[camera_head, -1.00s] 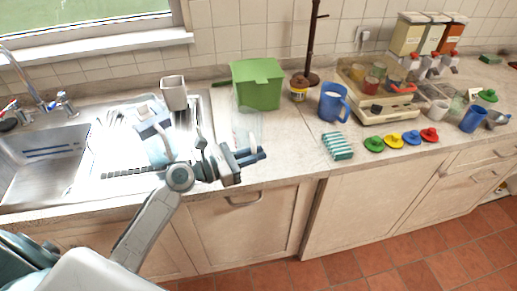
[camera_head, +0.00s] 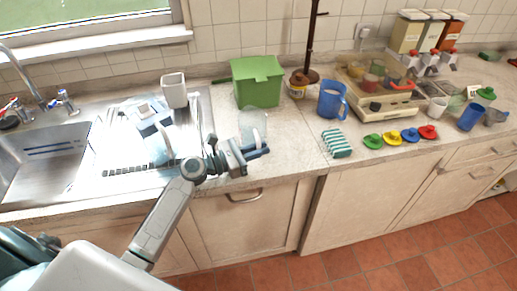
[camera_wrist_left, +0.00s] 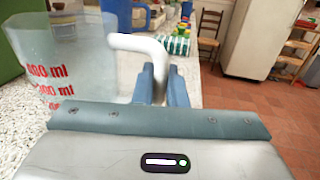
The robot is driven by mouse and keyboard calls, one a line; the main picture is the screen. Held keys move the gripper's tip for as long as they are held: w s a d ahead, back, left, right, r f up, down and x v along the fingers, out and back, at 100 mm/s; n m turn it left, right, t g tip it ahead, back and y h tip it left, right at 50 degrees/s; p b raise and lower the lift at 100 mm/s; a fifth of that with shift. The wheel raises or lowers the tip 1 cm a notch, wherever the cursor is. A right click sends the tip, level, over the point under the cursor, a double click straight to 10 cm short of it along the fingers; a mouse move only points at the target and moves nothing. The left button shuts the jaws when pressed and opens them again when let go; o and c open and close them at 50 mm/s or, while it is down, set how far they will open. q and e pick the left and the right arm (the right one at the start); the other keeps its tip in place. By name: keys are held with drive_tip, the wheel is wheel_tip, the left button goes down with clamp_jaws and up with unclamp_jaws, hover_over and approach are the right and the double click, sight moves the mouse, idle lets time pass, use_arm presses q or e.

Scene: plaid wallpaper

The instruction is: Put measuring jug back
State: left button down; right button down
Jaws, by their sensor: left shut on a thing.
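The measuring jug (camera_wrist_left: 70,62) is clear with red ml markings and a white handle (camera_wrist_left: 140,44). In the left wrist view it is upright at the left, with its handle between my left gripper's fingers (camera_wrist_left: 162,82). In the head view the jug (camera_head: 253,124) is a faint clear shape in front of the green box. My left gripper (camera_head: 256,153) is shut on the jug's handle at the counter's front edge. I cannot tell whether the jug's base touches the counter. My right gripper is not in view.
A green lidded box (camera_head: 258,82) stands behind the jug. A drying rack (camera_head: 140,168) and sink (camera_head: 45,160) are to the left. A blue jug (camera_head: 332,100) and striped cloth (camera_head: 337,143) are to the right. Bare counter (camera_head: 296,135) lies between.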

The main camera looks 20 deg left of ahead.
use_arm(q)
drive_tip(key=c, duration=1.5)
unclamp_jaws()
drive_tip(key=shift+o, duration=0.2)
drive_tip(key=shift+s, duration=0.1)
drive_tip(key=b+v, duration=0.3)
drive_tip(key=v, duration=0.7)
drive_tip(key=shift+s+a+b, duration=0.15)
drive_tip(key=shift+a+b, duration=0.05)
drive_tip(key=shift+b, duration=0.2)
drive_tip(key=shift+s+a+r, duration=0.1)
drive_tip(key=shift+s+a, duration=0.35)
drive_tip(key=shift+s, duration=0.05)
drive_tip(key=shift+s, duration=0.1)
